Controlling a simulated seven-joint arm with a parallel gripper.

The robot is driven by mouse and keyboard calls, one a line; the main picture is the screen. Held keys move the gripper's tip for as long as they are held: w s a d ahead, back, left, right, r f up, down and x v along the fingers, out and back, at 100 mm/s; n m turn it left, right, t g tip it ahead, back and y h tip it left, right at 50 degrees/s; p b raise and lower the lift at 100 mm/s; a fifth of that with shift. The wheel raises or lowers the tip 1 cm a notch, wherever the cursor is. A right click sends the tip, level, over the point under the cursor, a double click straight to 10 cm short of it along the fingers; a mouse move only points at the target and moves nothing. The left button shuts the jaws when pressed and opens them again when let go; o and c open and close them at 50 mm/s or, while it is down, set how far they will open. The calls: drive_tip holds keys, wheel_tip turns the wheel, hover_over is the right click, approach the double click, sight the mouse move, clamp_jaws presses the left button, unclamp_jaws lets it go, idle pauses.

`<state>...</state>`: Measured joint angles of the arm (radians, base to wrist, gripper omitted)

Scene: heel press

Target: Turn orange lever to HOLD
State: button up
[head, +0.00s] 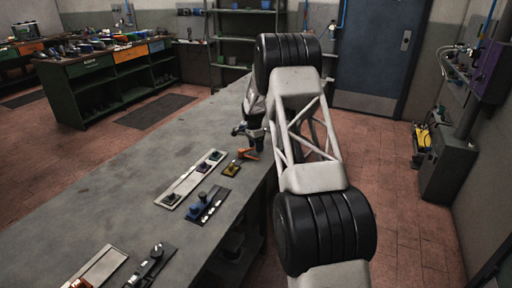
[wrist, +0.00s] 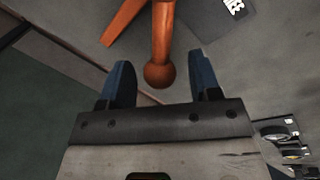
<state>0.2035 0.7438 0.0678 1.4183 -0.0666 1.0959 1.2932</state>
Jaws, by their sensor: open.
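The orange lever (head: 249,154) is near the right edge of the grey workbench, just below my gripper (head: 248,136) in the head view. In the wrist view the lever's arm (wrist: 161,35) comes down from the top edge and ends in an orange ball (wrist: 159,76). The ball lies between the two blue fingers of my gripper (wrist: 160,65), with gaps on both sides. The fingers are open. A second orange bar (wrist: 124,22) slants beside the arm. A dark plate (wrist: 222,14) with white lettering, partly cut off, is at upper right; I cannot read it.
Other panels stand along the workbench (head: 130,175): one with a yellow part (head: 232,169), one with blue parts (head: 207,206), and a long pale one (head: 188,186). More devices (head: 152,265) are at the near end. The bench's left side is clear.

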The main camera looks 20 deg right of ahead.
drive_tip(key=shift+c, duration=0.3)
clamp_jaws()
drive_tip(key=shift+s, duration=0.15)
drive_tip(key=m, duration=0.1)
drive_tip(key=s+m, duration=0.2)
drive_tip(key=shift+s+a+m+y, duration=0.1)
drive_tip(key=shift+a+m+y, duration=0.2)
drive_tip(key=shift+m, duration=0.1)
drive_tip(key=m, duration=0.1)
drive_tip(key=s+a+m, duration=0.1)
drive_tip(key=m, duration=0.1)
drive_tip(key=s+m, duration=0.1)
drive_tip(key=shift+s+a+y, duration=0.25)
drive_tip(key=shift+y, duration=0.15)
drive_tip(key=m, duration=0.1)
drive_tip(key=s+a+m, duration=0.1)
drive_tip(key=m, duration=0.1)
drive_tip(key=a+m+t, duration=0.1)
drive_tip(key=m, duration=0.1)
drive_tip(key=shift+s+a+y, duration=0.25)
drive_tip(key=shift+y, duration=0.05)
drive_tip(key=shift+s+a+m+t, duration=0.15)
drive_tip(key=shift+a+m, duration=0.35)
drive_tip(key=shift+m, duration=0.3)
drive_tip(key=shift+s+a+m+t, duration=0.15)
drive_tip(key=shift+a+m, duration=0.35)
drive_tip(key=shift+m, duration=0.3)
